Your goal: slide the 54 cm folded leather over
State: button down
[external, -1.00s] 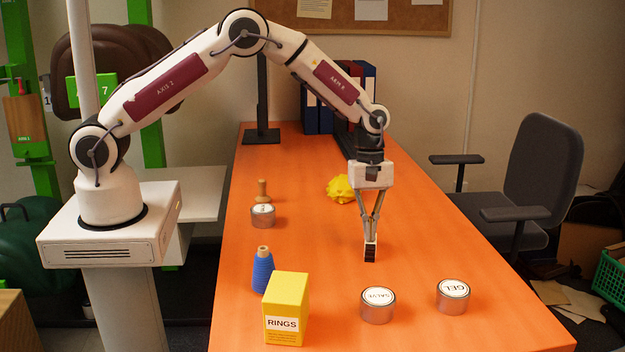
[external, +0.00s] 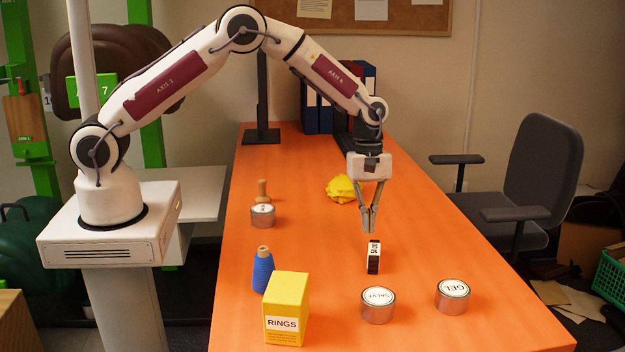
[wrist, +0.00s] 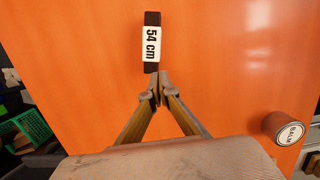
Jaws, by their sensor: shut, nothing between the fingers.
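The folded leather (external: 374,257) is a small dark strip with a white band, lying on the orange table. In the wrist view the folded leather (wrist: 151,43) reads "54 cm" and lies just beyond my fingertips. My gripper (external: 369,230) is shut and empty, behind the leather on the far side of it in the external view. In the wrist view the fingertips of my gripper (wrist: 158,84) are together, and a gap or contact with the leather's near end is hard to tell.
The SALVE tin (external: 378,305) and GEL tin (external: 453,297) stand nearer the camera. The yellow RINGS box (external: 287,308), blue thread cone (external: 262,270), another tin (external: 262,216), wooden tool (external: 263,190) and yellow cloth (external: 341,189) are around. The table's right side (external: 450,240) is clear.

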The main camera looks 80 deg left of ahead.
jog(key=a, duration=0.5)
jog(key=shift+a, duration=0.4)
jog(key=shift+m, duration=0.7)
jog(key=shift+s+f, duration=0.1)
jog(key=shift+s, duration=0.1)
jog(key=shift+s+f+m+g, duration=0.15)
jog(key=shift+s+f+m, duration=0.2)
jog(key=shift+s+m, duration=0.2)
jog(key=shift+s+f+m+g, duration=0.15)
jog(key=shift+s+f+m, duration=0.15)
jog(key=shift+s+m, duration=0.45)
jog(key=shift+s, duration=0.15)
jog(key=s+d+r+m+y, duration=0.1)
jog(key=s+d+r+m, duration=0.2)
jog(key=s+r+m, duration=0.7)
jog(key=shift+s+r+t, duration=0.4)
jog(key=shift+s+r, duration=3.8)
jog(key=shift+r, duration=0.1)
